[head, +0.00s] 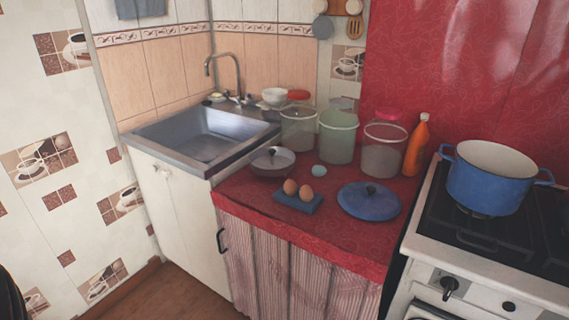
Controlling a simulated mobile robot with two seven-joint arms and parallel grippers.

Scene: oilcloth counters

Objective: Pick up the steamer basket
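I cannot make out a thing that is clearly a steamer basket in the head view. A large blue pot (488,186) with a white inside stands without a lid on the stove at the right; its bottom is hidden from this angle. A round blue lid (369,204) with a dark knob lies on the red counter left of the stove. A small dark bowl-like pan (271,168) with a knobbed cover stands near the sink. Neither of my grippers shows in this view.
Two eggs (298,190) sit on a blue holder (298,203) near the front edge of the red oilcloth counter (328,223). Clear jars (298,130), a greenish jar (338,140) and an orange bottle (417,148) stand behind. A steel sink (205,140) is at the left.

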